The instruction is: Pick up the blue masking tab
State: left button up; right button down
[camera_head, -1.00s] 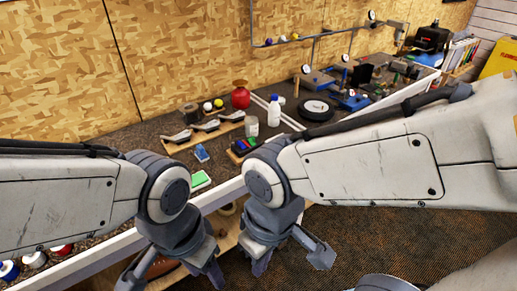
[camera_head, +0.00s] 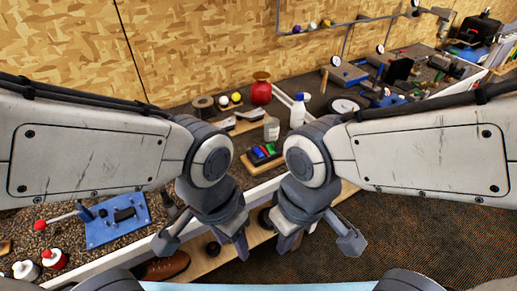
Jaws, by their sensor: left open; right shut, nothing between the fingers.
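A small tray (camera_head: 268,166) on the bench holds small red, green and blue pieces. The blue piece (camera_head: 264,151) looks like the blue masking tab, but it is too small to make out clearly. My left gripper (camera_head: 236,247) points down in front of the bench's front edge, nearer to me than the tray. It is open and empty. My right gripper (camera_head: 288,243) hangs just to its right, also pointing down, shut with nothing in it. Both grippers are apart from the tray.
A clear jar (camera_head: 271,129), a white bottle (camera_head: 297,110) and a red vase (camera_head: 261,89) stand behind the tray. A blue fixture (camera_head: 115,222) and white bottles with red caps (camera_head: 53,259) are at left. A brown shoe (camera_head: 163,267) sits on the lower shelf.

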aim_at(258, 152)
jog(key=u, duration=0.05)
jog(key=k, duration=0.6)
jog(key=z, duration=0.7)
jog(key=i, duration=1.1)
jog(key=u, duration=0.65)
jog(key=i, duration=0.35)
jog(key=u, duration=0.4)
